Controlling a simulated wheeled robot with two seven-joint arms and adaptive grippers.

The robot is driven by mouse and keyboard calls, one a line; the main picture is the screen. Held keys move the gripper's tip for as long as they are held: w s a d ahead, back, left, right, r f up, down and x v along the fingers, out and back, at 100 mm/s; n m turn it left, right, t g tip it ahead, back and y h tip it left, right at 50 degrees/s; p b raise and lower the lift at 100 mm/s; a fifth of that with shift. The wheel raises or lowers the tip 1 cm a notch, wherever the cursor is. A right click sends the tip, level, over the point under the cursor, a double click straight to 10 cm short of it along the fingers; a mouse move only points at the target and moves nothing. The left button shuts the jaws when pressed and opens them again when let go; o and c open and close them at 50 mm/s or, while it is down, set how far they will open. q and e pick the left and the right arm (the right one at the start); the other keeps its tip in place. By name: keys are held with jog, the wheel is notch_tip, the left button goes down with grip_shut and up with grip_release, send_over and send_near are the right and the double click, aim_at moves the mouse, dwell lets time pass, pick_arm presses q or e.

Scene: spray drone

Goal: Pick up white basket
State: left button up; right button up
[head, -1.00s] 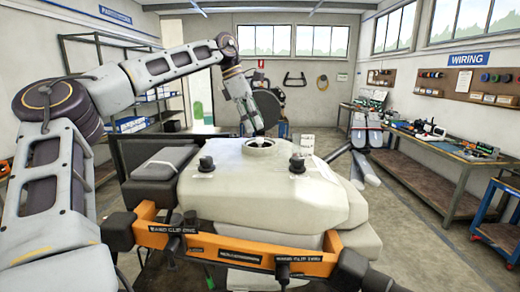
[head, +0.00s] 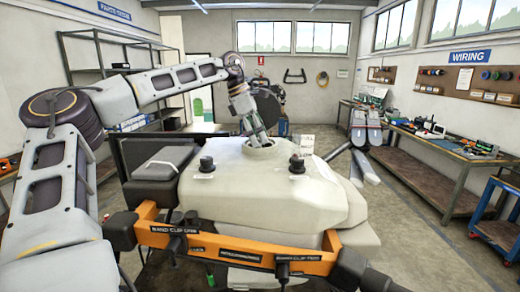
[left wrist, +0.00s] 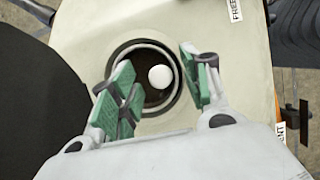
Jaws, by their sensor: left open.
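A small white round thing (left wrist: 160,77) shows inside the dark round opening (left wrist: 147,95) of the pale tank in the left wrist view. It may be the white basket or part of it; its full shape is hidden. My left gripper (left wrist: 163,72), with green finger pads, is open and empty above the opening, its fingers on either side of the white thing. In the head view my left gripper (head: 261,140) points down at the opening on top of the tank (head: 265,190) and hides most of it. My right gripper is not in view.
Two dark knobs (head: 206,164) stand on the tank top. An orange frame (head: 235,252) with labelled clips crosses in front. A workbench (head: 440,160) runs along the right wall.

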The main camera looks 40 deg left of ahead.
pick_arm(q)
jog(key=c, duration=1)
jog(key=shift+r, duration=0.1)
notch_tip(320, 180, up, 18)
dwell(0.6)
dwell(0.5)
